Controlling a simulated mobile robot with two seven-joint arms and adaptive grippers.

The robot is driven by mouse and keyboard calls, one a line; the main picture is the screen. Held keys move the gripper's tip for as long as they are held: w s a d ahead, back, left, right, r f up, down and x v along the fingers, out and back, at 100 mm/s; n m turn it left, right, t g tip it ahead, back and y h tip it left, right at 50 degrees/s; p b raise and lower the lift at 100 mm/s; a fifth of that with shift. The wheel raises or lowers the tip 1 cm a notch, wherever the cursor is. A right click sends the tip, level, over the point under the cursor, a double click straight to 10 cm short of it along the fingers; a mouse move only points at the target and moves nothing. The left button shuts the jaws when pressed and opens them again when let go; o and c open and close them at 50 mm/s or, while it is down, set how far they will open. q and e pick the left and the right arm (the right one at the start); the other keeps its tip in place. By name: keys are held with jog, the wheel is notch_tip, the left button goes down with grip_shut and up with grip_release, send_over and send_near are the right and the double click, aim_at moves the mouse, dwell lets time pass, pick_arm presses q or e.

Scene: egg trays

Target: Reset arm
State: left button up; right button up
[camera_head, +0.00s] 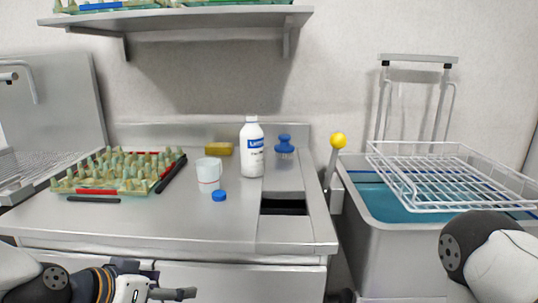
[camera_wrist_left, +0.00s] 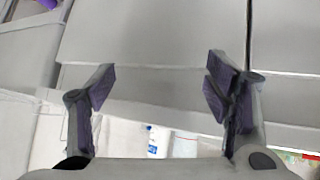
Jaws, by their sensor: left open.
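My left gripper (camera_head: 168,292) is low in the head view, in front of the counter's drawer fronts and below the worktop edge. In the left wrist view its two dark fingers stand wide apart with nothing between them (camera_wrist_left: 160,85). Pale panels fill the view beyond the fingers. At the right, part of my right arm (camera_head: 492,262) shows, but its gripper is out of the frame.
The steel worktop (camera_head: 150,222) carries an egg tray (camera_head: 68,183), a white cup (camera_head: 208,172), a blue cap (camera_head: 219,196), a white bottle (camera_head: 252,150), a yellow sponge (camera_head: 219,149) and a blue brush (camera_head: 285,143). A wire basket (camera_head: 415,205) sits over a water tub (camera_head: 385,215).

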pick_arm(q)
jog(key=s+f+n+g+y, duration=0.2)
jog(key=s+f+g, duration=0.3)
jog(key=s+f, duration=1.15)
jog(key=s+a+f+n+g+y, duration=0.1)
jog(key=s+f+g, duration=0.1)
jog(key=s, duration=0.7)
jog(key=s+a+f+g+y, duration=0.1)
jog(key=s+a+f+g, duration=0.1)
jog(key=s, duration=0.7)
jog(key=shift+s+f+n+g+y, duration=0.2)
jog(key=shift+f+n+g+y, duration=0.2)
jog(key=shift+f, duration=0.05)
